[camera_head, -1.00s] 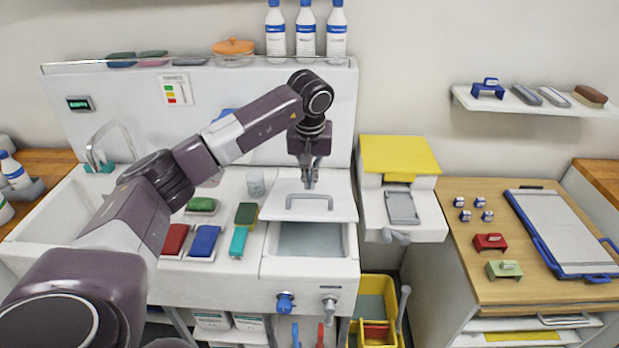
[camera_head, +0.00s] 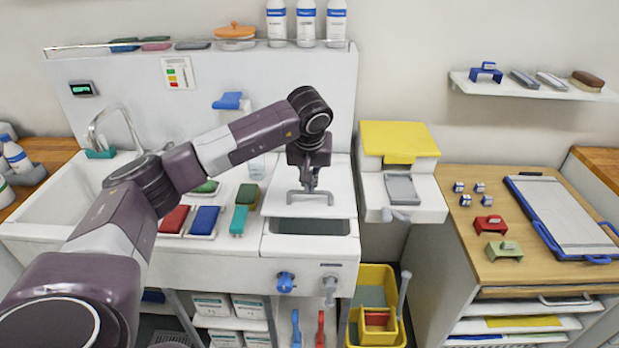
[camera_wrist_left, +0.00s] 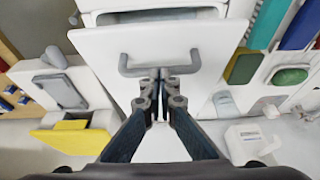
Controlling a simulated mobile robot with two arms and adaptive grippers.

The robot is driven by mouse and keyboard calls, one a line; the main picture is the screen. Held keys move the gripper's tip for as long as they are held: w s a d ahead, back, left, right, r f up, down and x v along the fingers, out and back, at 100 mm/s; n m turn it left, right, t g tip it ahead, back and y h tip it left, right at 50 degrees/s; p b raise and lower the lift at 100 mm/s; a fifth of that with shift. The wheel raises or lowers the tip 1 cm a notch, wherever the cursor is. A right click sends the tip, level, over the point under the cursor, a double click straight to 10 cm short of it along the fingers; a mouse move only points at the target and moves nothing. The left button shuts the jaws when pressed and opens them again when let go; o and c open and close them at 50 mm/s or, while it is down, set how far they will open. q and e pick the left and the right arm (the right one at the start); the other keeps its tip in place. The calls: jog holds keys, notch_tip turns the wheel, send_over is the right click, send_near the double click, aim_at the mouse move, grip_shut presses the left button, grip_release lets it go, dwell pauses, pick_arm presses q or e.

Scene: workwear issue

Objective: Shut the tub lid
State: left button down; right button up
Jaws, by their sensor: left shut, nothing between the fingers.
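The tub lid (camera_head: 285,208) is a white sliding panel with a grey bar handle (camera_head: 310,197). It covers most of the tub, and a dark strip of the tub opening (camera_head: 310,227) shows at the front. My left gripper (camera_head: 309,188) is at the handle, pointing down with its fingers shut and nothing between them. In the left wrist view the shut fingertips (camera_wrist_left: 160,75) meet the middle of the handle bar (camera_wrist_left: 160,70) from behind; contact looks likely. My right gripper is in neither view.
Red and blue sponges (camera_head: 203,221) and a green-and-yellow block (camera_head: 246,195) lie left of the tub. A yellow-lidded dispenser (camera_head: 400,140) stands to the right. A sink (camera_head: 75,205) is at the far left.

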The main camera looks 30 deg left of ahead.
aim_at(309, 208)
pick_arm(q)
jog(key=f+b, duration=0.1)
jog(key=f, duration=0.1)
jog(key=s+f, duration=0.1)
jog(key=f, duration=0.1)
jog(key=f+b, duration=0.1)
jog(key=shift+s+d+f+b, duration=0.15)
jog(key=shift+d+f+b, duration=0.2)
jog(key=shift+d+f, duration=0.05)
jog(key=shift+f, duration=0.35)
jog(key=shift+s+d+r, duration=0.15)
jog(key=shift+s, duration=0.05)
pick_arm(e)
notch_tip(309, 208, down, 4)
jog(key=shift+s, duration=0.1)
pick_arm(q)
jog(key=shift+w, duration=0.1)
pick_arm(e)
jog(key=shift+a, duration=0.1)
